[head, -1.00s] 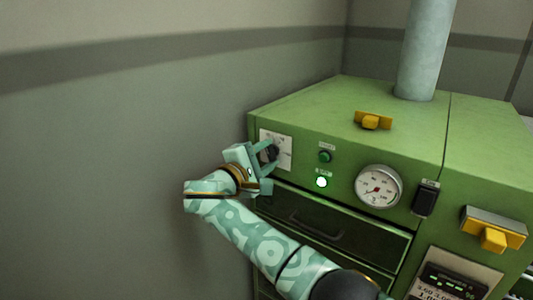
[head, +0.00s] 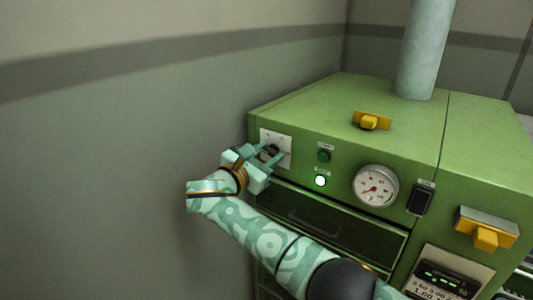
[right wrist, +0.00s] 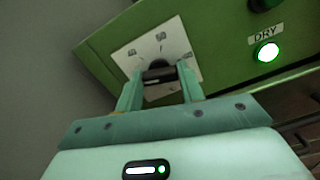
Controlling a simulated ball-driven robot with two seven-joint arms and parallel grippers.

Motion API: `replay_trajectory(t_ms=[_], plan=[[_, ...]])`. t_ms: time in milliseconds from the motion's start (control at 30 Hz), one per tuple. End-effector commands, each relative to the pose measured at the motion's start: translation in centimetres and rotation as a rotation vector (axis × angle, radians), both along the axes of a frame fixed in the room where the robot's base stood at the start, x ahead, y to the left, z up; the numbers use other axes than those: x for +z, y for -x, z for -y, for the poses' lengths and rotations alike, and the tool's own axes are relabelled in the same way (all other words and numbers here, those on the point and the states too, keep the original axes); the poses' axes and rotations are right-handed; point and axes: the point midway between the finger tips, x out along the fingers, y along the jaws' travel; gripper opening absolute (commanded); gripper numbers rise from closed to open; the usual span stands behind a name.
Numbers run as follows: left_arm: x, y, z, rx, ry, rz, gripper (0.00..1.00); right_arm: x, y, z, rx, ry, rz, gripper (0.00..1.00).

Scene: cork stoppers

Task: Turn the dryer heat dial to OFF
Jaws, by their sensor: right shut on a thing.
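The heat dial (head: 271,150) is a dark knob on a white square plate (head: 285,139) at the left end of the green dryer's (head: 338,136) front. My right gripper (head: 269,155) is at the dial, its fingers on either side of the knob. In the right wrist view the dial (right wrist: 158,76) sits between the two fingertips, and the gripper (right wrist: 159,86) is shut on it. My left gripper is not in view.
Right of the dial are a dark green button (head: 324,156), a lit lamp (head: 320,181) marked DRY, a round gauge (head: 375,186) and a black switch (head: 421,199). A drawer (head: 322,219) lies below. The grey wall is to the left.

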Motion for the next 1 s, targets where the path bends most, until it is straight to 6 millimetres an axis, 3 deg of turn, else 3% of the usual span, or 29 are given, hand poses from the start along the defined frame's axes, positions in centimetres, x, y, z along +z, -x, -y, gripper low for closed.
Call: replay_trajectory(t_ms=[400, 1000], plan=[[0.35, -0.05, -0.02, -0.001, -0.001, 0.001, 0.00, -0.21, 0.02, 0.02, 0.000, 0.181, -0.138, 0.15], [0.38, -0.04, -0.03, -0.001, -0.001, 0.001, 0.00, -0.28, 0.02, 0.03, 0.000, 0.219, -0.165, 0.15]])
